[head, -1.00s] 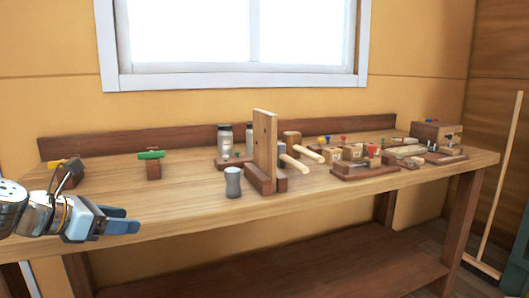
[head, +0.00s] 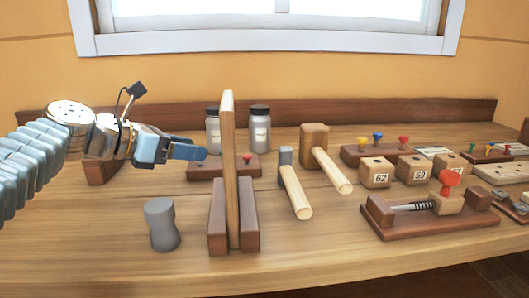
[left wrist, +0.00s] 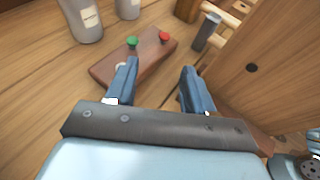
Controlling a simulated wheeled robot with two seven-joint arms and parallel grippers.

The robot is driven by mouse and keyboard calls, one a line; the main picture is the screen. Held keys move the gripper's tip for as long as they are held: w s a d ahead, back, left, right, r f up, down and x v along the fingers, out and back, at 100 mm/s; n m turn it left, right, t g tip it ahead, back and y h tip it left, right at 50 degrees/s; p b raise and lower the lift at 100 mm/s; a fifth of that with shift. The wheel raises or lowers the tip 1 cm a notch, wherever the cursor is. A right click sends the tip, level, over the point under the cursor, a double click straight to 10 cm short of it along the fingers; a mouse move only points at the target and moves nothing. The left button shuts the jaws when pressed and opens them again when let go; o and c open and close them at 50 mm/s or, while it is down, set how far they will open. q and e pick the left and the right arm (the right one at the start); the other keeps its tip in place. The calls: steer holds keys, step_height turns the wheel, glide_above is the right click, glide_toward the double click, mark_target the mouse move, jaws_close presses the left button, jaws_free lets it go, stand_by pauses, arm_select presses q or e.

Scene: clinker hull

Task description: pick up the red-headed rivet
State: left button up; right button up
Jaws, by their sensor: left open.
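A small red-headed rivet (head: 248,157) stands in a low brown block (head: 212,166), partly hidden behind the upright board. In the left wrist view the red head (left wrist: 164,36) is near the block's far right end, with a green-headed one (left wrist: 132,42) to its left. My left gripper (head: 203,153) is open and empty, to the left of the upright board and over the block. In the left wrist view its two fingers (left wrist: 157,88) spread at the block's near end, short of the red head. My right gripper is out of view.
The upright board (head: 229,170) stands just right of my left gripper. Two jars (head: 260,130) stand behind, a grey cup-like piece (head: 161,223) in front. Mallets (head: 325,160), a clamp jig (head: 430,214) and a rack with coloured heads (head: 377,152) lie to the right.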

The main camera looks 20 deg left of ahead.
arm_select(q)
glide_toward(246, 155)
steer(key=shift+w+d+f, duration=0.1)
steer(key=shift+w+f, duration=0.6)
steer(key=shift+w, duration=0.35)
steer(key=x, duration=0.2)
steer(key=d+x, duration=0.1)
steer(key=x, duration=0.2)
steer(key=shift+w+r, duration=0.1)
steer(key=shift+w, duration=0.05)
jaws_close()
